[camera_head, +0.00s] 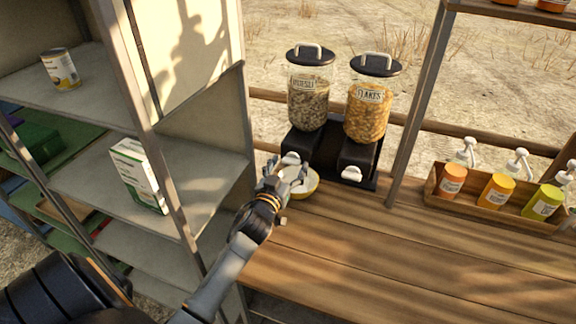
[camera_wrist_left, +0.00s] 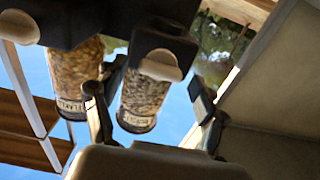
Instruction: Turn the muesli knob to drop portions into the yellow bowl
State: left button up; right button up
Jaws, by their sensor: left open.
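The muesli dispenser (camera_head: 309,100) is a clear jar with a black lid on a black base, left of the flakes dispenser (camera_head: 367,112). Its pale muesli knob (camera_head: 291,158) is on the front of the base and also shows in the left wrist view (camera_wrist_left: 161,65). The yellow bowl (camera_head: 306,190), pale inside, stands on the counter below the knob, partly hidden by my gripper. My left gripper (camera_head: 284,168) is open in front of the knob, with its fingers to either side of the muesli jar in the wrist view. I cannot tell whether it touches the knob. My right gripper is out of view.
The flakes knob (camera_head: 351,173) is close on the right. A metal shelf (camera_head: 215,175) with a can (camera_head: 61,69) and a carton (camera_head: 138,175) stands left. A post (camera_head: 420,105) and a wooden tray (camera_head: 436,195) of pump bottles are right. The front counter is clear.

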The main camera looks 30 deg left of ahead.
pick_arm(q)
jog(key=c, duration=1.2)
jog(key=shift+o, duration=0.2)
jog(key=m, duration=0.8)
jog(key=shift+d+m, duration=0.1)
jog(key=shift+m, duration=0.2)
jog(key=m, duration=0.4)
jog(key=shift+f+m, duration=0.1)
jog(key=shift+m, duration=2.4)
